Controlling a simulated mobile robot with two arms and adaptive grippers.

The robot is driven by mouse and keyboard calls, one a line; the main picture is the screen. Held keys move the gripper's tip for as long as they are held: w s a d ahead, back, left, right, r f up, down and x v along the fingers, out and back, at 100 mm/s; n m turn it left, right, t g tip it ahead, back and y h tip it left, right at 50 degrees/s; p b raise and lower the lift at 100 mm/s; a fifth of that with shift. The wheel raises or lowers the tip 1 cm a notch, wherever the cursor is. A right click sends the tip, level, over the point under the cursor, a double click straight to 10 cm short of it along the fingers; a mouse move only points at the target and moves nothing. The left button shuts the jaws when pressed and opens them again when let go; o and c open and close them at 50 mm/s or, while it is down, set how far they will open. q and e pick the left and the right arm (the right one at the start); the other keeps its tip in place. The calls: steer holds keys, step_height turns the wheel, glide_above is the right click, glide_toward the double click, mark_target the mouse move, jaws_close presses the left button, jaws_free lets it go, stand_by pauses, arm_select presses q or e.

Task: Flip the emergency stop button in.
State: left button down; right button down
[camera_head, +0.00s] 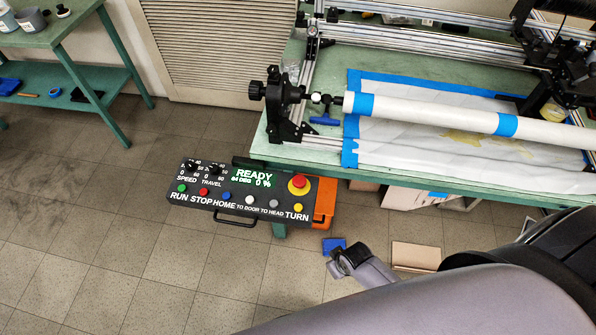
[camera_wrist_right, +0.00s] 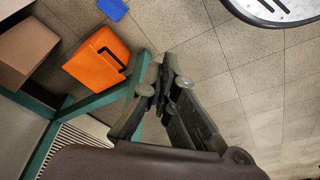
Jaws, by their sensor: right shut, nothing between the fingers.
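The emergency stop button (camera_head: 299,181) is a red round knob on a yellow base. The button does not show in the right wrist view. My right gripper (camera_wrist_right: 162,83) is shut and empty in the right wrist view, its dark fingers meeting over the floor. In the head view my right arm comes in from the lower right, its visible end below and right of the button. I cannot make out its fingers there. My left gripper is not in view.
The panel hangs at the front of a green workbench (camera_head: 265,150) bearing a white roll (camera_head: 430,112). An orange box (camera_head: 325,203) is behind the panel; it also shows in the wrist view (camera_wrist_right: 92,62). Cardboard (camera_head: 416,257) lies on the floor. The floor before the panel is clear.

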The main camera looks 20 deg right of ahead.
steer(key=w+a+r+n+y, duration=0.1)
steer(key=w+a+r, duration=0.15)
steer(key=r, duration=0.55)
steer(key=w+a+r+n, duration=0.2)
steer(key=w+r, duration=0.2)
steer(key=r, duration=0.3)
steer(key=w+a+r+n+y, duration=0.15)
steer(key=w+r, duration=0.25)
steer(key=r, duration=0.4)
step_height(320, 180, up, 12)
steer(key=n+g+b, duration=0.1)
steer(key=n, duration=0.4)
glide_above(294, 178)
steer(key=s+d, duration=0.2)
steer(key=d, duration=0.2)
steer(key=shift+w+a, duration=0.1)
steer(key=shift+a, duration=0.1)
steer(key=x, duration=0.4)
steer(key=p+x, duration=0.1)
steer(key=x, duration=0.7)
steer(key=shift+d+f+p, duration=0.3)
steer(key=shift+f+p, duration=0.1)
steer(key=shift+f, duration=0.65)
